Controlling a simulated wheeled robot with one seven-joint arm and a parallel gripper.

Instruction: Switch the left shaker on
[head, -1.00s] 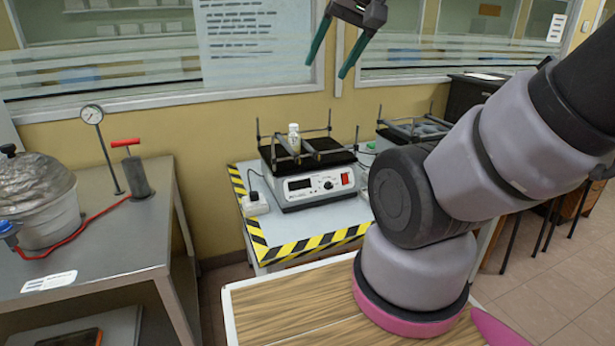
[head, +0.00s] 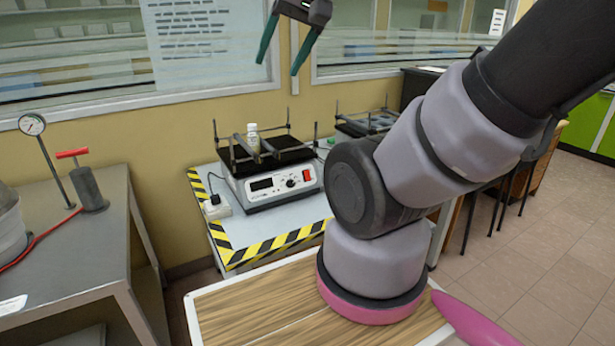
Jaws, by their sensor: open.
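The left shaker (head: 268,185) stands on a small table with black and yellow edging. It has a white body with a dark display, a round knob and a red switch (head: 307,174) at the right of its front panel. A small white bottle (head: 253,137) stands on its black platform between bars. I cannot tell whether the switch is on. A second shaker (head: 368,122) is to its right, mostly hidden behind my arm. My gripper (head: 280,62) is open and empty, high above and behind the left shaker in the picture, apart from it.
A white power socket block (head: 217,208) sits left of the shaker on the table (head: 245,240). A grey metal bench (head: 75,255) with a gauge (head: 32,124) and a red-handled pump (head: 88,184) is at the left. Windows and a wall are behind.

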